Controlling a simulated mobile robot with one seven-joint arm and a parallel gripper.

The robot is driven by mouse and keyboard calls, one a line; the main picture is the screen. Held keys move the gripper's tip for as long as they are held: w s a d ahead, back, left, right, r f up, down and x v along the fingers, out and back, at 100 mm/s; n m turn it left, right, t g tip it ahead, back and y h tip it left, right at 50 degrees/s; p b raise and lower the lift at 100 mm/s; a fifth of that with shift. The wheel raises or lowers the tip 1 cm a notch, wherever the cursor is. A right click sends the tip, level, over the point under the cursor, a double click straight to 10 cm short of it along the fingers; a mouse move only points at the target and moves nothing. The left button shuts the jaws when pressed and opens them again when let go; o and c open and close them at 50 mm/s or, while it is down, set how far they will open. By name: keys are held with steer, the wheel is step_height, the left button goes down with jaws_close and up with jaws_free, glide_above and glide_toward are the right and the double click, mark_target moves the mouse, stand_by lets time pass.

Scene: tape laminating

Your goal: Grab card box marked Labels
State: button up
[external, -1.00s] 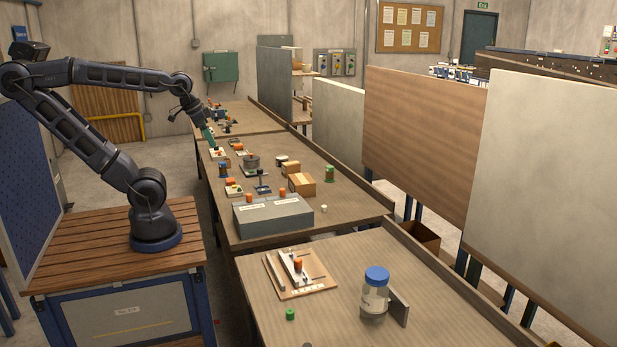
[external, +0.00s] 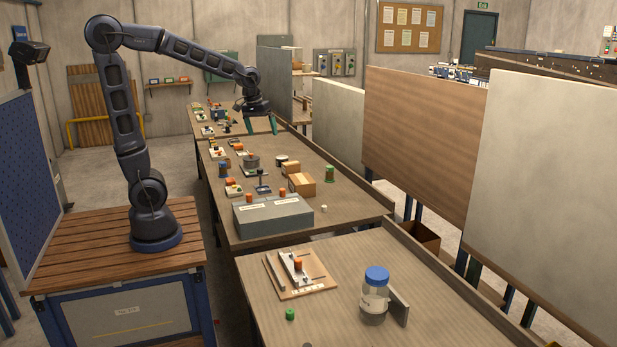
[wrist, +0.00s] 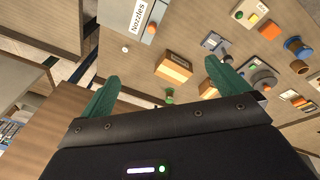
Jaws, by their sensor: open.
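A brown cardboard box (external: 301,184) sits on the middle table, right of centre; it also shows in the wrist view (wrist: 173,67). A smaller brown box (external: 290,168) sits just behind it and also appears in the wrist view (wrist: 207,90). The marking on either box is too small to read. My gripper (external: 260,128) is open and empty, with its green fingers pointing down above the far part of the middle table. It is clear of both boxes, higher and farther back in the external view.
A grey case (external: 272,216) stands at the near end of the middle table; a "Nozzles" label shows on it in the wrist view. A green spool (external: 329,174) stands right of the boxes. A grey round part (external: 252,161) stands to their left. A raised ledge (external: 345,174) runs along the right edge.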

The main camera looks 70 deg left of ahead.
steer(key=w+a+f+n+g, duration=0.1)
steer(key=w+a+f+n, duration=0.1)
steer(key=w+a+f, duration=0.3)
steer(key=w+a+f+n, duration=0.1)
steer(key=w+f+n, duration=0.2)
steer(key=w, duration=0.4)
steer(key=n+g, duration=0.2)
steer(key=n, duration=0.2)
glide_above(302, 178)
step_height(302, 178, down, 13)
steer(key=shift+r, duration=0.2)
steer(key=shift+f, duration=0.2)
step_height(302, 178, down, 5)
steer(key=shift+f, duration=0.2)
steer(key=shift+s+d+f, duration=0.1)
steer(key=shift+d+f, duration=0.05)
steer(key=shift+f, duration=1.15)
steer(key=shift+s+d+f, duration=0.1)
steer(key=shift+f, duration=1.2)
